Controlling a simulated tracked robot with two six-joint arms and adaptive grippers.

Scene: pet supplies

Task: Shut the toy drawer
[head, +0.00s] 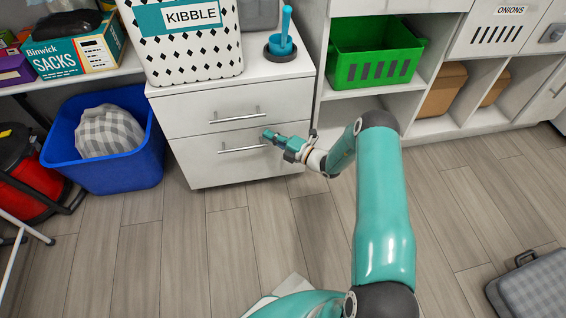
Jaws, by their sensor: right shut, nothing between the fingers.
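A white two-drawer cabinet stands at upper middle in the head view. Its upper drawer (185,121) and lower drawer (205,172) each have a metal bar handle, and both fronts look about flush with the cabinet. No label tells which one is the toy drawer. My right gripper (267,135) is shut and empty, at the right part of the cabinet front, between the two handles. I cannot tell whether its tips touch the front. My left gripper is not in view.
A kibble bin (190,55) and a blue plunger-like thing (283,40) stand on the cabinet. A blue tub (130,168) with a checked grey item is on the left. Shelves with a green crate (350,68) are on the right. A grey case (535,290) lies at lower right. The middle floor is clear.

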